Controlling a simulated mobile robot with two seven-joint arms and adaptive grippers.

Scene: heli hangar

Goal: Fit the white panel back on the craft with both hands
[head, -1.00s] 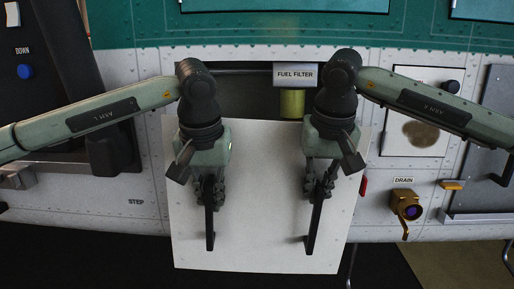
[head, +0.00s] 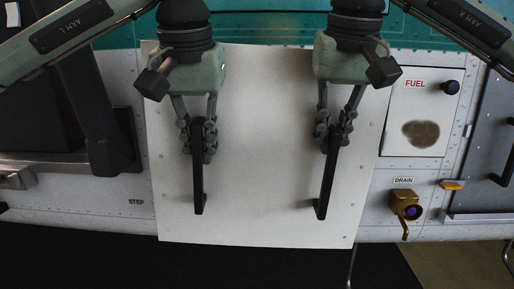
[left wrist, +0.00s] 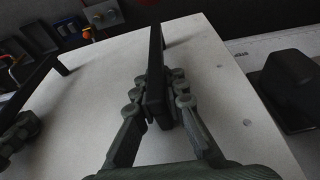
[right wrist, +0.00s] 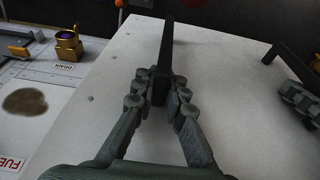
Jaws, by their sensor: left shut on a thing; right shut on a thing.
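The white panel (head: 265,190) hangs in front of the craft's side (head: 140,225) in the head view, slightly tilted, with two black upright handles. My left gripper (head: 198,145) is shut on the left handle (head: 199,185). My right gripper (head: 335,145) is shut on the right handle (head: 327,185). Both wrist views show the fingers closed around the handles, the left handle (left wrist: 155,75) and the right handle (right wrist: 163,70). The opening in the craft and the fuel filter are hidden behind the panel and my arms.
Right of the panel are a FUEL plate (head: 420,120) with a brown stain, a brass drain valve (head: 406,205) and a yellow-orange latch (head: 451,185). A dark step-like fitting (head: 105,150) juts out at the left. The dark floor below is clear.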

